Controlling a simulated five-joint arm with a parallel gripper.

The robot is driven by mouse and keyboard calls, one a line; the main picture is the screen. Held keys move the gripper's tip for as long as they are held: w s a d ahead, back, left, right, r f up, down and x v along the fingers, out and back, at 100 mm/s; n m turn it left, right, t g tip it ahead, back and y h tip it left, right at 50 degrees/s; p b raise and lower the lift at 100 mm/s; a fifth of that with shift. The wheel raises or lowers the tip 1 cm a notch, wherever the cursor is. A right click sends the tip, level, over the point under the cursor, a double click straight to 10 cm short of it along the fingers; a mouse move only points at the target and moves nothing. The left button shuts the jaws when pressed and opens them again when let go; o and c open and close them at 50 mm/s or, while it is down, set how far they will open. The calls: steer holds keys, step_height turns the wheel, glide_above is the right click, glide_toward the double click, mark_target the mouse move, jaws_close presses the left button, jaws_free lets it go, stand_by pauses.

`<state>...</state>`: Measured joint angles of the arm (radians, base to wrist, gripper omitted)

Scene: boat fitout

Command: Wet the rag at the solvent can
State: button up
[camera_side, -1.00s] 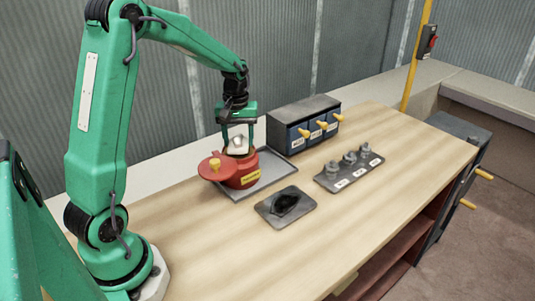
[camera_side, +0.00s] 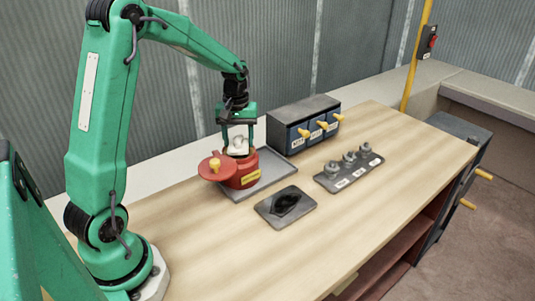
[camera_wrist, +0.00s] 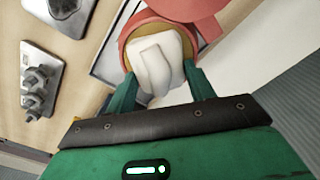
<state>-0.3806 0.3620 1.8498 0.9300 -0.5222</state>
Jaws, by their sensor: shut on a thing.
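The red solvent can (camera_side: 241,176) stands on a grey tray (camera_side: 278,172), with a yellow label on its front. Its round red lid (camera_side: 214,167), with a yellow knob, is swung out to the left. My gripper (camera_side: 238,143) points down over the can's open mouth and is shut on a white rag (camera_side: 238,148). In the wrist view the rag (camera_wrist: 158,62) sits between my two green fingers (camera_wrist: 160,85), in front of the can's round opening (camera_wrist: 140,22). The rag's lower end is at the mouth; how far it reaches inside is hidden.
A grey drawer box (camera_side: 305,122) with yellow handles stands behind the tray. A plate with several metal fittings (camera_side: 349,168) lies to the right. A dark pad on a grey plate (camera_side: 286,205) lies in front. The wooden bench (camera_side: 390,210) is clear at the front right.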

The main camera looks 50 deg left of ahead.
mark_target(239, 137)
steer(key=shift+f, duration=0.55)
stand_by(1.5)
steer(key=shift+r, duration=0.1)
steer(key=shift+r, duration=3.55)
steer(key=shift+d, duration=0.1)
steer(key=shift+w+d+m, duration=0.15)
steer(key=shift+d+m, duration=0.25)
steer(key=shift+d, duration=0.2)
steer(key=d+r+m, duration=0.1)
steer(key=d+m, duration=0.8)
steer(key=d, duration=0.6)
steer(key=shift+s+r+m, duration=0.25)
steer(key=shift+m, duration=0.05)
